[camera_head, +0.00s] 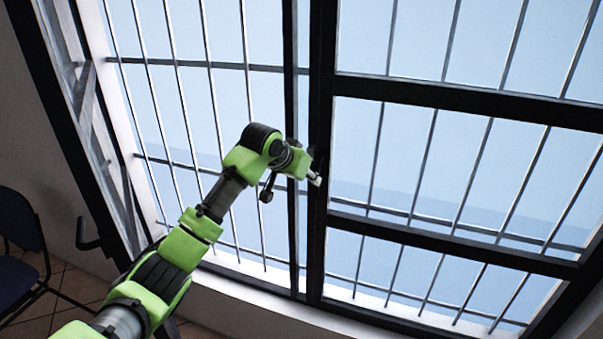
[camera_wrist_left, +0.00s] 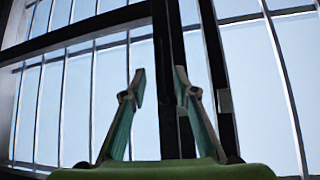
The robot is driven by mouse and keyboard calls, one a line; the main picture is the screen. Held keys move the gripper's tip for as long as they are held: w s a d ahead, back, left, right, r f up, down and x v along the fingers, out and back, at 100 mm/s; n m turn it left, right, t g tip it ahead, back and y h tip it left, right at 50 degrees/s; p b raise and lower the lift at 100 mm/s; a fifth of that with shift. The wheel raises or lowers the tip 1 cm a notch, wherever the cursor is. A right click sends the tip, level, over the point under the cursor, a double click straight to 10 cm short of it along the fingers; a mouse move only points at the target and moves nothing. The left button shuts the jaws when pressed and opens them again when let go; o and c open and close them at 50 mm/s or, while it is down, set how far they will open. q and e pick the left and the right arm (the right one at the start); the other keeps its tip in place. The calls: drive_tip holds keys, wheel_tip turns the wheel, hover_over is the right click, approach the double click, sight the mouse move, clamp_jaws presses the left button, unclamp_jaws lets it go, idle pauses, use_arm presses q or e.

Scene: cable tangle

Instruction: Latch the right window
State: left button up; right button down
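The right window (camera_head: 440,98) is a dark-framed panel with crossbars; it looks closed, lying in line with the outer frame. Its dark left upright (camera_head: 316,235) stands beside my left gripper (camera_head: 317,180). A small dark shape by the fingertips may be its latch handle; it is too dark to tell. In the left wrist view, my left gripper (camera_wrist_left: 159,76) has its two fingers apart, with dark uprights (camera_wrist_left: 165,45) behind and between them. Nothing is clearly held, and I cannot tell whether the fingers touch the frame. My right gripper is out of view.
The left window (camera_head: 52,110) is swung inward at the left, with a dark handle (camera_head: 88,236) low on it. Metal bars (camera_head: 215,110) cover the opening outside. A dark chair (camera_head: 18,225) stands at the lower left. A pale sill (camera_head: 250,292) runs below the frame.

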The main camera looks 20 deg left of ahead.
use_arm(q)
drive_tip(key=shift+v, duration=2.15)
drive_tip(key=shift+f, duration=0.2)
